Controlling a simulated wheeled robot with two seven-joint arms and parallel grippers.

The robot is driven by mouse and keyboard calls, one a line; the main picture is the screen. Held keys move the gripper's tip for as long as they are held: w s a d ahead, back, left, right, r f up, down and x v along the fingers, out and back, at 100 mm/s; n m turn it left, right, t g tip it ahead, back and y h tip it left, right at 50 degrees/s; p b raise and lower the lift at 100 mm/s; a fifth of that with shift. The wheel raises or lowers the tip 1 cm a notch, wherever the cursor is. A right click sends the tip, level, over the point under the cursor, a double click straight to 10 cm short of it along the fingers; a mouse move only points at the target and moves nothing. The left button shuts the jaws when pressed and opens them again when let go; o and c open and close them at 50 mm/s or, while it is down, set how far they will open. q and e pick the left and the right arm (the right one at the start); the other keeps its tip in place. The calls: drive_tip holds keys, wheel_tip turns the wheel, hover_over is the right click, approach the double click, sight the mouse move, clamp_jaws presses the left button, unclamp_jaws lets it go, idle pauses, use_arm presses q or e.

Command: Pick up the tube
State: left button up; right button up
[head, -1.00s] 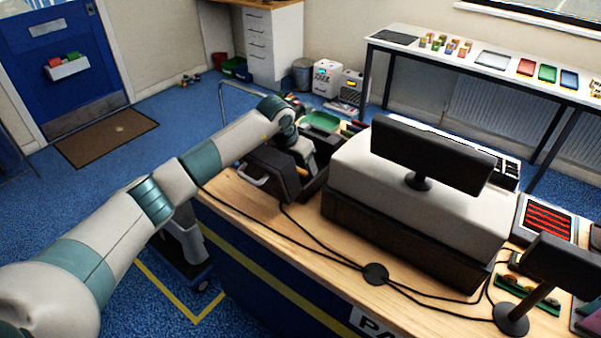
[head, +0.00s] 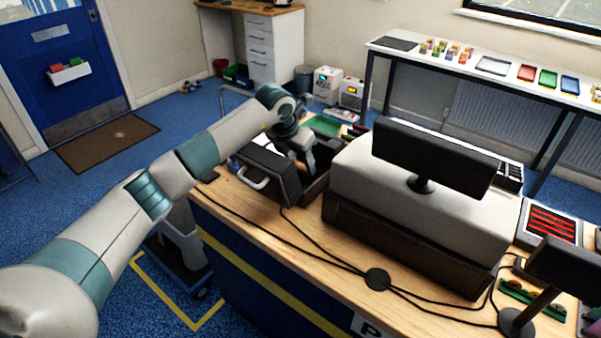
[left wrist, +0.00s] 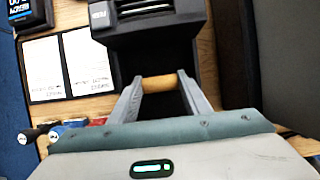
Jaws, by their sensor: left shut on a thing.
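The tube (left wrist: 160,83) is a short tan cylinder in the left wrist view. It lies crosswise between the two fingers of my left gripper (left wrist: 161,88), which is shut on it. Below the tube is a dark, box-like space. In the head view my left gripper (head: 304,165) points down over the open black case (head: 268,178) on the counter. The tube is too small to make out clearly there. My right gripper is in neither view.
A black device (left wrist: 150,25) stands just beyond the tube, with white papers (left wrist: 88,66) to its left. In the head view a bulky white-topped unit with a monitor (head: 430,160) stands close to the right of my gripper. Cables (head: 330,257) cross the counter front.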

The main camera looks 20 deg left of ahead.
sight(301, 165)
use_arm(q)
wheel_tip(301, 165, up, 6)
drive_tip(key=shift+r+b, duration=0.25)
drive_tip(key=shift+b, duration=0.85)
drive_tip(key=shift+r, duration=0.1)
drive_tip(key=o, duration=0.3)
